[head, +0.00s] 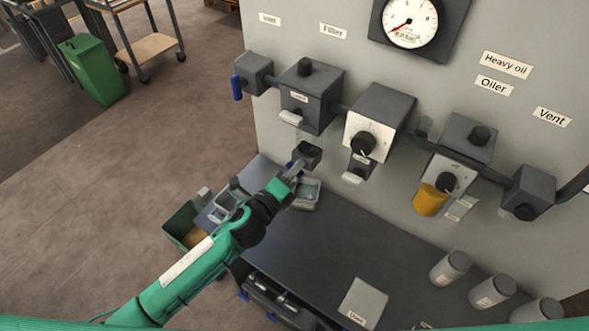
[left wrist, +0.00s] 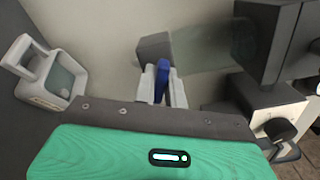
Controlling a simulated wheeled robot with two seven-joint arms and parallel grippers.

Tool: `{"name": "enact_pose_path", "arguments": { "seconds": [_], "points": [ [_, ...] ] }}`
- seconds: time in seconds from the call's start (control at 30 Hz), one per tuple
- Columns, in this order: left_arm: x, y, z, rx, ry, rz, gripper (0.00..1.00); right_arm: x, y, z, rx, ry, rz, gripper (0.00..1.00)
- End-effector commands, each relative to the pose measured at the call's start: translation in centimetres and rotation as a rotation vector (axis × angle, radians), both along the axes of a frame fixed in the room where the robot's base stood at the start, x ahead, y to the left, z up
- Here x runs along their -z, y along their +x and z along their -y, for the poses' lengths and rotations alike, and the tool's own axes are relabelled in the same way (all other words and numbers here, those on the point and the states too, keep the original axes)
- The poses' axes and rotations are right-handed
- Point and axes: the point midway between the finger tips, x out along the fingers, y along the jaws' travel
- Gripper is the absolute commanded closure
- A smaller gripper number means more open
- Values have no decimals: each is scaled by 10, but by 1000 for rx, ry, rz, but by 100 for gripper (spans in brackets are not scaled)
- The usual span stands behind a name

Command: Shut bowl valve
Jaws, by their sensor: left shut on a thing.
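A small dark valve block (head: 308,152) sticks out from the wall panel below the filter unit (head: 312,95). It carries a blue lever (head: 289,165). My left gripper (head: 294,171) is shut on this blue lever. In the left wrist view the lever (left wrist: 161,80) stands between the two fingers (left wrist: 162,95), in front of the grey valve block (left wrist: 154,46). The fingers hide part of the lever, so its full angle is hard to tell. My right gripper is not in view.
A clear tray (head: 308,193) sits on the dark bench (head: 300,238) just below the valve. Another blue-handled valve (head: 252,72) is at the panel's upper left. Regulator (head: 377,122) and oiler (head: 467,140) are to the right. Several grey canisters (head: 450,268) stand at the bench's right.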

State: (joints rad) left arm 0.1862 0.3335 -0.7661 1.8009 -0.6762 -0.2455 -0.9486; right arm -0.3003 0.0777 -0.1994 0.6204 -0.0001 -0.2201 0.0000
Motion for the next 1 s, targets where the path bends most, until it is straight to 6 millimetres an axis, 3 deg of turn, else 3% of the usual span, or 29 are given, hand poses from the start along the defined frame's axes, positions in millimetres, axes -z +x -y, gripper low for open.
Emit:
{"name": "enact_pose_path", "arguments": {
  "seconds": [0.5, 1.0],
  "points": [
    [1, 0, 0, -1, -295, -199, 100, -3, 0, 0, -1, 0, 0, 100],
    [1, 0, 0, -1, -357, -240, 100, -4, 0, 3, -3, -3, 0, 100]
  ]
}}
